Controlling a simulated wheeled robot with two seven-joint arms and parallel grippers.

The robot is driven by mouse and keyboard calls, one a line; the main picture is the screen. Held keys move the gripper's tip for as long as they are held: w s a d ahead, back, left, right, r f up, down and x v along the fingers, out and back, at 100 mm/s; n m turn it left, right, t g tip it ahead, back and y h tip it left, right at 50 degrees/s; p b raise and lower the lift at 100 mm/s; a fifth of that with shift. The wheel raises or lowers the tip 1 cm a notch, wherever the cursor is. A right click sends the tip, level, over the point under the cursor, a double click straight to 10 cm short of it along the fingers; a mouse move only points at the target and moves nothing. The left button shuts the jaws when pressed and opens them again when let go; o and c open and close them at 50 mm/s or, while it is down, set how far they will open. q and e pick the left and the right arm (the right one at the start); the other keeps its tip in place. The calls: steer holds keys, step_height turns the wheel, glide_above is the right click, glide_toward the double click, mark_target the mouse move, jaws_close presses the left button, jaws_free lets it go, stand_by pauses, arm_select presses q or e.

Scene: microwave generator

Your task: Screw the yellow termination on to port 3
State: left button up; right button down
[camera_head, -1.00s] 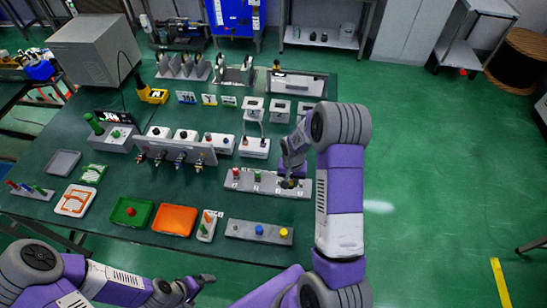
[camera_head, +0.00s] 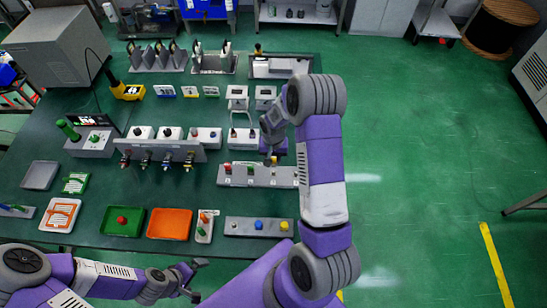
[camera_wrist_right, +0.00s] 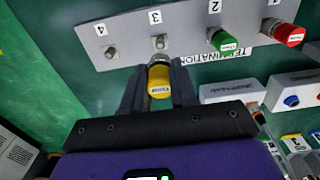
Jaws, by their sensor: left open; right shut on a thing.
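The grey termination rack (camera_head: 235,182) has ports numbered 1 to 4; it also shows in the right wrist view (camera_wrist_right: 130,28). Port 3 (camera_wrist_right: 160,42) and port 4 (camera_wrist_right: 111,52) are bare metal connectors. Port 2 carries a green cap (camera_wrist_right: 224,41) and port 1 a red cap (camera_wrist_right: 288,34). My right gripper (camera_head: 271,158) is shut on the yellow termination (camera_wrist_right: 160,80), whose metal end points toward port 3. They look close in the wrist view, but the exact gap is unclear. My left gripper (camera_head: 191,276) is open and empty at the table's front.
A lower grey rack (camera_head: 240,226) holds a blue cap (camera_head: 259,226) and another yellow cap (camera_head: 284,226). A green tray (camera_head: 105,222) and an orange tray (camera_head: 160,224) lie left of it. White boxes (camera_head: 207,138) stand behind the termination rack.

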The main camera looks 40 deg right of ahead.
mark_target(274, 172)
steer(key=shift+f+b, duration=1.6)
steer(key=shift+f, duration=1.1)
steer(key=shift+b, duration=0.45)
steer(key=shift+f+b, duration=0.45)
steer(key=shift+f, duration=0.05)
steer(key=c, duration=0.8)
jaws_free()
step_height(274, 172, up, 8)
steer(key=shift+f+p, duration=0.25)
steer(key=shift+p, duration=0.05)
steer(key=shift+s, duration=0.15)
